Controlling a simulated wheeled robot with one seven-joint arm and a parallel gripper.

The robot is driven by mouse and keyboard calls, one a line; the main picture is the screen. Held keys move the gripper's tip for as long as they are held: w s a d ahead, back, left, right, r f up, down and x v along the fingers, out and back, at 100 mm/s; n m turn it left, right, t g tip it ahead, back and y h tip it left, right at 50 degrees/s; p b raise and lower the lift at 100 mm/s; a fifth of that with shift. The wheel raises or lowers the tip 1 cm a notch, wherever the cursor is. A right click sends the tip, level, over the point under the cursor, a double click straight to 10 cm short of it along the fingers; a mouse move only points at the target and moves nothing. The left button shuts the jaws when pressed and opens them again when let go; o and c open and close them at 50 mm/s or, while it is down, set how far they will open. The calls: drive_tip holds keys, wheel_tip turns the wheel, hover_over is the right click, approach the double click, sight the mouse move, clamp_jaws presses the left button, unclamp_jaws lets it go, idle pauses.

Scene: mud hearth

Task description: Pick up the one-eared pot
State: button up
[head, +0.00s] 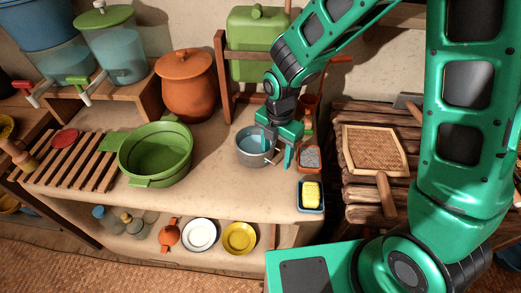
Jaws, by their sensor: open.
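The small grey pot (244,157) with a pale blue inside stands upright on the counter near its middle; I take it for the one-eared pot. Its right side is partly hidden behind my fingers, so its ear cannot be made out clearly. My gripper (277,154) is open and points down at the pot's right side. One finger shows in front of the pot's inside and the other is just right of the pot. I cannot tell whether either finger touches it.
A green two-handled basin (180,178) stands left of the pot. A brown lidded jar (187,88) is behind. A red-brown tray (309,169) and a blue dish with a yellow sponge (311,194) lie close on the right. The counter in front of the pot is clear.

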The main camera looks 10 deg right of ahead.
drive_tip(key=shift+f, duration=0.4)
clamp_jaws()
drive_tip(key=shift+r, duration=0.25)
